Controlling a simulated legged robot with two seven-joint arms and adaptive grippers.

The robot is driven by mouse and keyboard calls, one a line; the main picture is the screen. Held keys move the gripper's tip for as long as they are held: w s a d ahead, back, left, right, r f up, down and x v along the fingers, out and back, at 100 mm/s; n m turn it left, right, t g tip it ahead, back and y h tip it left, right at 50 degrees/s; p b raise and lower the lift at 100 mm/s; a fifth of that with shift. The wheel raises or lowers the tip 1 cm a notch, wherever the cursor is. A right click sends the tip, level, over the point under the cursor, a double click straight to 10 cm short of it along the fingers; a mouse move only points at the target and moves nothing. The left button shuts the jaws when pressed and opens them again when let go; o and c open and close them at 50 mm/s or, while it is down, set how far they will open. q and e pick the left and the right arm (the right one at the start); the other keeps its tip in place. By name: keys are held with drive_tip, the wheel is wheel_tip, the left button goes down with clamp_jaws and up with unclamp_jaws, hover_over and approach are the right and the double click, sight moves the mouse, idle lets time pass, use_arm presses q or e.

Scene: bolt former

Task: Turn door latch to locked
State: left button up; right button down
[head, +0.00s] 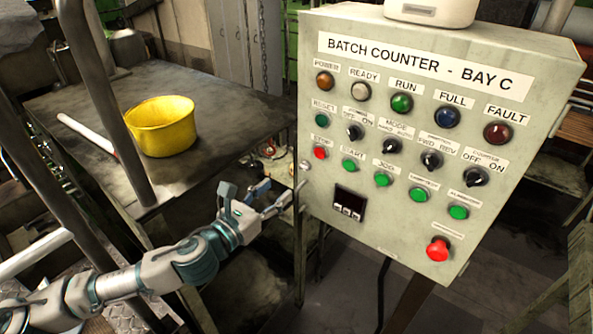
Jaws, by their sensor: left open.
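The grey-green control box labelled "BATCH COUNTER - BAY C" (400,248) fills the right half of the head view. A small metal piece that looks like the door latch (304,166) sits at the left edge of its front. It is too small to tell which way it is turned. My left gripper (279,194) is open and empty, just left of and below that piece, with its fingers pointing toward the box's left edge. I cannot tell whether a fingertip touches the box. My right gripper is not in view.
The box front carries lamps, switches, green buttons and a red mushroom button (438,249). A dark table (85,110) at left holds a yellow bucket (162,126). Grey metal posts (105,95) stand at the left. A pale device (430,11) sits on the box top.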

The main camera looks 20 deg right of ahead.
sight(302, 169)
use_arm(q)
drive_tip(key=p+x, duration=0.1)
drive_tip(key=x, duration=0.8)
drive_tip(key=shift+s, duration=0.1)
drive_tip(key=shift+a, duration=0.1)
clamp_jaws()
